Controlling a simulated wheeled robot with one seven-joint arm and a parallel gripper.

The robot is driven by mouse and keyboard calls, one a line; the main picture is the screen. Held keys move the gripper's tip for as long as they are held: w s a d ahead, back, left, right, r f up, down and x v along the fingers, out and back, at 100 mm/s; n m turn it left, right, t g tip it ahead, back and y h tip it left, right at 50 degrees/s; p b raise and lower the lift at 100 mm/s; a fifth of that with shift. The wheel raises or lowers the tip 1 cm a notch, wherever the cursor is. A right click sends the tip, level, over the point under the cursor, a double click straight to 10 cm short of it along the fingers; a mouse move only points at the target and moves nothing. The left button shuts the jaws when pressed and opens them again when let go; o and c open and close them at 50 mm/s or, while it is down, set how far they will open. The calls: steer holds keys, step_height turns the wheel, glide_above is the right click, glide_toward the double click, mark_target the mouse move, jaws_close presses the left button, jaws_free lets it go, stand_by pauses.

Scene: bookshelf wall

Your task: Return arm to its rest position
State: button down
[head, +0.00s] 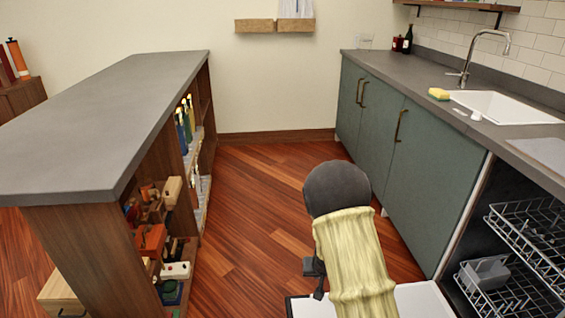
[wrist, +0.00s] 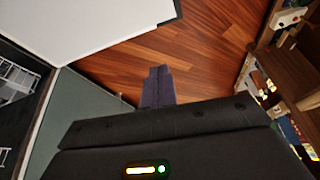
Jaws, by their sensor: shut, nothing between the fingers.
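My gripper (wrist: 158,88) shows in the wrist view with its dark fingers together and nothing between them. It points out over the wooden floor (wrist: 200,60), with no object touching it. In the head view my arm, with a dark rounded joint and a pale yellow cover, rises at the bottom centre between the island and the counter. A small dark part shows at its left side, but the fingers cannot be made out there.
A grey-topped shelf island (head: 100,115) stands at left, its shelves holding several items. Green cabinets (head: 395,140) with a sink (head: 505,107) run along the right. An open dishwasher rack (head: 500,290) is at lower right. Wooden floor (head: 265,190) between is clear.

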steer(key=s+d+r+h, duration=0.1)
steer(key=s+d+r, duration=0.4)
steer(key=s+r, duration=0.55)
steer(key=s+r+g, duration=0.2)
steer(key=s+r, duration=0.5)
steer(key=s, duration=0.4)
steer(key=w+d+r+p+v, duration=0.1)
steer(key=w+p+v, duration=0.2)
steer(key=p+v, duration=1.2)
steer(key=w+d+p+v, duration=0.1)
steer(key=w+p+v, duration=0.3)
steer(key=p+v, duration=1.2)
steer(key=shift+s+a+r+y+p, duration=0.2)
steer(key=shift+a+r+y+p, duration=0.2)
steer(key=shift+r+p, duration=0.1)
steer(key=shift+w, duration=0.1)
